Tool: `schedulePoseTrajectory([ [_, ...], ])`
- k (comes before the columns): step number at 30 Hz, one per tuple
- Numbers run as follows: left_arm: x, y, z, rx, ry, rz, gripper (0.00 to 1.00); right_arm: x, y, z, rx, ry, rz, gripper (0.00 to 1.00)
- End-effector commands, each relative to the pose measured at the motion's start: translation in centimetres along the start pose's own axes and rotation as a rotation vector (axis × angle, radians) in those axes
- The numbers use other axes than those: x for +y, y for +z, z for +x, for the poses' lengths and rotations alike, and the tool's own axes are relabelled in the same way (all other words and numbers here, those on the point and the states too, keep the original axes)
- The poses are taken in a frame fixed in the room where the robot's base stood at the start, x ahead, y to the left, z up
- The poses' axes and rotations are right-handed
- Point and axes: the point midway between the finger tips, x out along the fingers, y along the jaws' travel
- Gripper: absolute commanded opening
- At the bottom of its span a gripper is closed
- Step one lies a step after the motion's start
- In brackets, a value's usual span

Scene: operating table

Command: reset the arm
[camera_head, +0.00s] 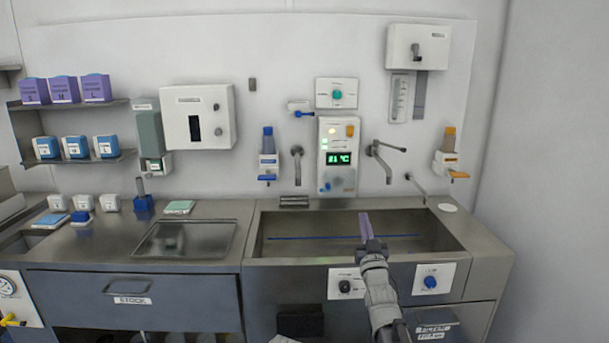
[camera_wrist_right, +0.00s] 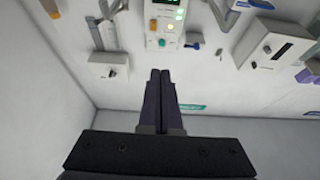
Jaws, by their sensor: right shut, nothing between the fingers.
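My right gripper (camera_head: 365,226) reaches in from the bottom right of the head view and is over the steel sink basin (camera_head: 290,246). Its two purple-grey fingers lie together with nothing between them. In the right wrist view the closed fingers (camera_wrist_right: 160,100) point at the wall, below the control panel with a green display. My left gripper and arm are not in view.
The control panel (camera_head: 338,155) and faucets (camera_head: 384,162) are on the wall behind the sink. Shelves with purple boxes (camera_head: 64,89) and blue-white boxes (camera_head: 76,147) are at left. A drawer marked STOCK (camera_head: 180,301) is below the counter. The counter's right end (camera_head: 487,243) is mostly clear.

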Motion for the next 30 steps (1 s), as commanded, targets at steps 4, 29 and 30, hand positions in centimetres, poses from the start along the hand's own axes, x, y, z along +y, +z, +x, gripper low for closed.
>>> schedulePoseTrajectory([
  [4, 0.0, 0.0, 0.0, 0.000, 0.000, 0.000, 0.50, -1.7, 2.8, -1.2, -0.147, -0.009, 0.001, 0.00],
  [29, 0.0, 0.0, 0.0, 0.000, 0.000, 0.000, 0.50, -12.0, 17.1, -36.3, -1.718, -0.186, -0.215, 0.00],
  [30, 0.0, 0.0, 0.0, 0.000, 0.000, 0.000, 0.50, -12.1, 16.7, -37.7, -1.770, -0.193, -0.229, 0.00],
])
